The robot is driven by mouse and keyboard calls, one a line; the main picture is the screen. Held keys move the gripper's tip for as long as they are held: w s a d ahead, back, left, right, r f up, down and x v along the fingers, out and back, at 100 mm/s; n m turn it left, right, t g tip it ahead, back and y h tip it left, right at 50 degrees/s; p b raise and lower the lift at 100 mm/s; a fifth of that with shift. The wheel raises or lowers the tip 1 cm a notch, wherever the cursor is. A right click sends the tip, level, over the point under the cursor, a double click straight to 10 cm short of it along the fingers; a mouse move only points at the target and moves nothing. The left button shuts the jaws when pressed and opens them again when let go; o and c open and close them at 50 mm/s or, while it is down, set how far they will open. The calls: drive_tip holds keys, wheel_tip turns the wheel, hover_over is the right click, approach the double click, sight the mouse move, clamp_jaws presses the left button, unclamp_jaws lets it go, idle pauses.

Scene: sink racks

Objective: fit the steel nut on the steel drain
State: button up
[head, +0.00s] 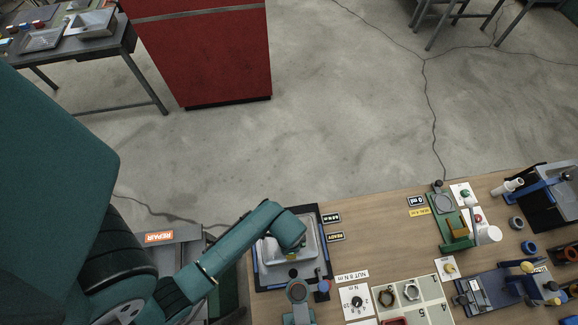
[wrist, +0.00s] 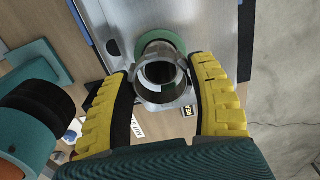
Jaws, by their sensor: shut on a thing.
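The steel nut (wrist: 150,97) is a bright hexagonal ring between the yellow pads of my gripper (wrist: 162,75) in the wrist view. My gripper is shut on it, one pad at each side. The steel drain (wrist: 155,47) is a short dark tube with a green ring (wrist: 176,40) around it, standing out from the sink's metal surface (wrist: 205,25). The nut lines up with the drain's end and overlaps it in this view; I cannot tell whether the threads are engaged. In the head view my gripper (head: 293,252) is over the sink (head: 316,262), and my wrist hides nut and drain.
To the right, a numbered tray (head: 434,290) holds other ring-shaped nuts. A dial (head: 356,302) stands beside it under a torque label. A green fixture (head: 457,230), a blue device (head: 485,290) and a grey basin (head: 550,195) crowd the bench's right side.

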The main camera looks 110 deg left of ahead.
drive_tip(key=shift+f+b, duration=1)
drive_tip(key=shift+f, duration=0.95)
drive_tip(key=o, duration=1.3)
wheel_tip(320, 180, up, 12)
drive_tip(key=shift+r, duration=0.1)
